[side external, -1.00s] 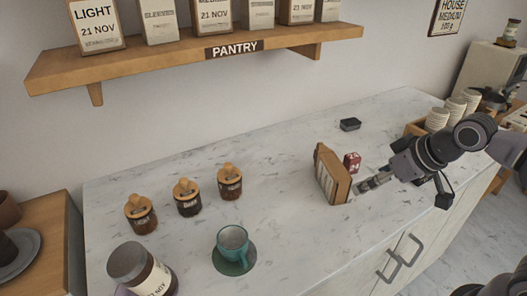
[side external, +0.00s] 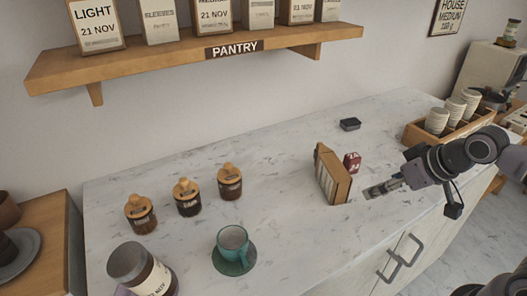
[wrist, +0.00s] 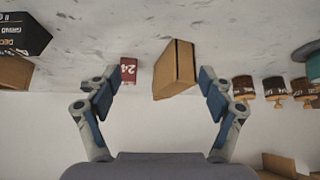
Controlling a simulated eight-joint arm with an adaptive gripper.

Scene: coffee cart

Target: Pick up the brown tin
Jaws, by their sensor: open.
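No thing here is plainly a brown tin. A small dark red-brown tin (side external: 352,162) with pale marks stands on the counter behind a brown box (side external: 340,178). In the wrist view, the tin (wrist: 128,71) is upside down, near the left finger, and the box (wrist: 176,68) is between the fingers. My gripper (side external: 370,192) is open and empty, low over the counter, just right of the box and apart from it. In the wrist view its fingers (wrist: 158,80) are spread wide. The box partly hides the tin's left side in the side view.
Jars with wooden lids (side external: 187,198) stand to the left. A teal cup (side external: 232,245) and a large jar (side external: 140,270) are at the front. A black box (side external: 350,124) lies behind the tin. A wooden tray (side external: 412,129) with cups is at right. The counter's middle is clear.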

